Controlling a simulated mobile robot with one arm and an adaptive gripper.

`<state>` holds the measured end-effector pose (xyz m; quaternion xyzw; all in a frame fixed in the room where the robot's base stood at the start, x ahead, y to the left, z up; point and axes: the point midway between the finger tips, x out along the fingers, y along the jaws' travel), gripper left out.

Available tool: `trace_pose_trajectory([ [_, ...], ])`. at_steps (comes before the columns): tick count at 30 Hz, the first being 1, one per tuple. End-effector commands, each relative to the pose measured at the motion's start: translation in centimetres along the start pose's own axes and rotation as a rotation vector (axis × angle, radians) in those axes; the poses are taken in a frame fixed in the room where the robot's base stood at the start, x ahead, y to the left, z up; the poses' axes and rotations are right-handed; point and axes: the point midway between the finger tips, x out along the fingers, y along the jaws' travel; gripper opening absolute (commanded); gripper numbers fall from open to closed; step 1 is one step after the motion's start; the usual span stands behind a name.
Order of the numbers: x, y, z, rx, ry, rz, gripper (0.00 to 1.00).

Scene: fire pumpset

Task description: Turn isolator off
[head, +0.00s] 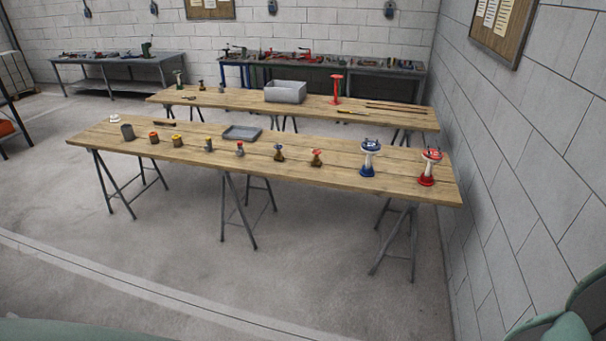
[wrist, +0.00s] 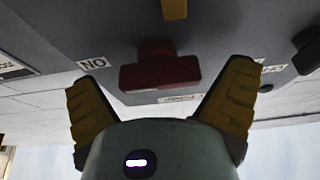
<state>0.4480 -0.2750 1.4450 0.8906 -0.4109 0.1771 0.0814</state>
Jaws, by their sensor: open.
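In the wrist view a red T-shaped handle (wrist: 158,72) sticks out from a grey panel (wrist: 120,35); it looks like the isolator handle. A white label (wrist: 93,63) to its left appears to read "ON" upside down. Another small label (wrist: 272,69) to its right is too unclear to read surely. My gripper (wrist: 163,78) is open, its two yellow-padded fingers spread on either side of the red handle. Contact with the handle is not visible. The isolator does not show in the head view.
A yellow part (wrist: 174,8) and a dark knob (wrist: 306,50) sit on the panel near the handle. In the head view, a wooden table (head: 300,165) holds several valves and fittings, with a second table (head: 225,97) behind it. A block wall (head: 530,150) stands at right.

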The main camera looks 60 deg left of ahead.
Motion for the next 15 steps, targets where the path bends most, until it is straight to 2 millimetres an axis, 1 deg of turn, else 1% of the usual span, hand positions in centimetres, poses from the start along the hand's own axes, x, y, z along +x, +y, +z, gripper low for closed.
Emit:
trace_pose_trajectory([
  [3, 0.38, -0.11, -0.08, 0.001, 0.002, -0.003, 1.00],
  [10, 0.35, -0.06, 0.01, 0.000, 0.001, -0.002, 1.00],
  [11, 0.34, -0.06, 0.01, 0.000, 0.001, -0.002, 0.99],
  [15, 0.34, -0.06, 0.01, 0.000, 0.001, -0.002, 0.84],
])
